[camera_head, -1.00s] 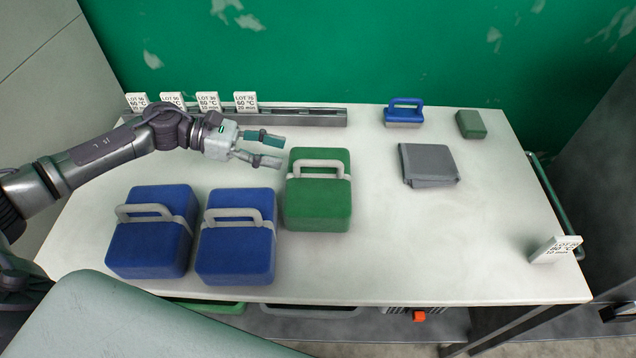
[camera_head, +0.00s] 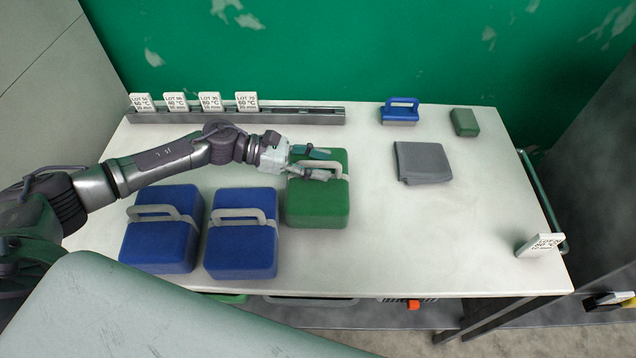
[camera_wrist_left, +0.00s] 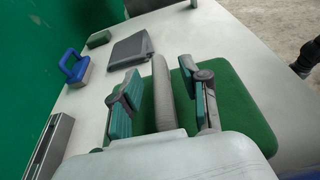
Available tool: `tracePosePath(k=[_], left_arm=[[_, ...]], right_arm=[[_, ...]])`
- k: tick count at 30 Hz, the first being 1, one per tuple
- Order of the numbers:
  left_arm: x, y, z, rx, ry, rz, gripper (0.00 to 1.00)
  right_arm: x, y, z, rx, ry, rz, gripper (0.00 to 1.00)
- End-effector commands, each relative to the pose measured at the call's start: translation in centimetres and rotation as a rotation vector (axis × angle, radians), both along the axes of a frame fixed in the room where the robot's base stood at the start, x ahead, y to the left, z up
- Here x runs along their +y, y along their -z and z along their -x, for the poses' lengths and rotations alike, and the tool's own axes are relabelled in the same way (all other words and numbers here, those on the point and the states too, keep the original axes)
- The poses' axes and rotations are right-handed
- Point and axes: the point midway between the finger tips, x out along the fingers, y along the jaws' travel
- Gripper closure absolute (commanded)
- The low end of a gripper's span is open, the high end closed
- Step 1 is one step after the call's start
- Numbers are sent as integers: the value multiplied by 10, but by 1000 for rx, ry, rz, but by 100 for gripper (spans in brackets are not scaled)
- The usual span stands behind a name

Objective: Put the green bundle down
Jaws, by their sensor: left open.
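The green bundle (camera_head: 318,206) stands on the white table (camera_head: 400,240), right of two blue bundles. It has a pale grey band and a grey handle. My left gripper (camera_head: 322,164) is open at the handle. In the left wrist view, the grey handle (camera_wrist_left: 163,92) lies between the two fingers of my left gripper (camera_wrist_left: 165,100), with gaps showing, and the green bundle (camera_wrist_left: 235,112) shows behind and to the right. I cannot tell whether a finger touches the handle. My right gripper is not in view.
Two blue bundles (camera_head: 160,245) (camera_head: 241,249) stand left of the green one. A rail (camera_head: 290,116) with several lot cards runs along the back.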

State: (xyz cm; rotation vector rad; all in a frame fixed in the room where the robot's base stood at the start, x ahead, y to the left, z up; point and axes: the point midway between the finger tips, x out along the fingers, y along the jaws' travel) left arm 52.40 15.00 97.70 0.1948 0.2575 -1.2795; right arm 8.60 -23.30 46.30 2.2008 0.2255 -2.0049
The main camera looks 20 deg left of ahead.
Motion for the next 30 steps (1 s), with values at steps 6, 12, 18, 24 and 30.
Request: tracePosePath(k=[6,12,18,24,30], left_arm=[[0,0,0,0,0,0,83],[0,0,0,1,1,1,100],[0,0,0,1,1,1,100],[0,-3,-1,-2,0,4,100],[0,-7,-1,-3,1,4,100]], right_arm=[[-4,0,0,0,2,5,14],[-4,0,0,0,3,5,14],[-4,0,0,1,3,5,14],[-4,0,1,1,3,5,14],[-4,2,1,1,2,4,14]])
